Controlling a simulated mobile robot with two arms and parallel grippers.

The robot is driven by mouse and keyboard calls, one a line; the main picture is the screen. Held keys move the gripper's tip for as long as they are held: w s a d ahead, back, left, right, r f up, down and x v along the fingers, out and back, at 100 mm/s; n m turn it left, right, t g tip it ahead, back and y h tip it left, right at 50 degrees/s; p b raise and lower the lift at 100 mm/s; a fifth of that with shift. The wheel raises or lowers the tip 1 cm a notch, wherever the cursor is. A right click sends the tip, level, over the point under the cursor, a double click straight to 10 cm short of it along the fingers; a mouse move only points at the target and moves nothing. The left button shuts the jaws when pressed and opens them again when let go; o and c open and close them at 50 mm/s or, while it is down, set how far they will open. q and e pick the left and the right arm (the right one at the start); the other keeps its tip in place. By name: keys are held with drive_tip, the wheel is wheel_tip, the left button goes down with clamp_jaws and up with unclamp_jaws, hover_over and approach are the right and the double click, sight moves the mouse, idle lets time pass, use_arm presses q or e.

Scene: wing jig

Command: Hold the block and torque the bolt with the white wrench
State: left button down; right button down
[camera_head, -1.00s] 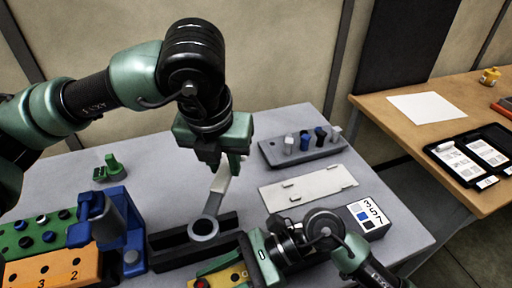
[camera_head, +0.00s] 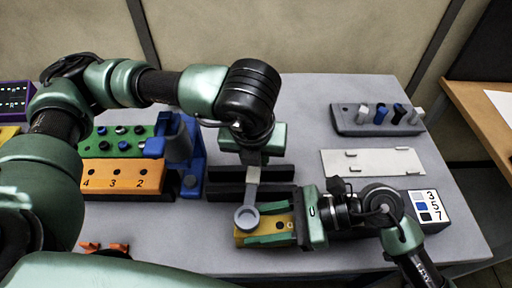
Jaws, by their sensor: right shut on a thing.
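My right gripper (camera_head: 264,226) comes in from the right and is shut on a yellow-orange block (camera_head: 284,225) with dark holes on top. Its green fingers lie along the block's two long sides. My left gripper (camera_head: 255,155) points down above and behind the block. It is shut on the pale handle of the white wrench (camera_head: 252,187), though its fingertips are partly hidden. The wrench's grey ring end (camera_head: 247,217) is over the left end of the block. I cannot tell whether it touches. The bolt is not clearly visible; the ring covers that end.
A black two-bar holder (camera_head: 225,190) lies behind the block. To the left are a blue fixture (camera_head: 190,160), an orange numbered block (camera_head: 120,176) and a green board (camera_head: 108,146). A grey rack (camera_head: 350,122), a white plate (camera_head: 370,162) and a 357 box (camera_head: 428,212) stand right.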

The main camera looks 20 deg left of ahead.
use_arm(q)
drive_tip(key=shift+f, duration=0.2)
drive_tip(key=shift+f, duration=0.1)
idle(0.6)
drive_tip(key=shift+f, duration=0.85)
drive_tip(key=d+m, duration=0.2)
drive_tip(key=d, duration=0.1)
drive_tip(key=shift+w+h, duration=0.1)
drive_tip(key=shift+h, duration=0.3)
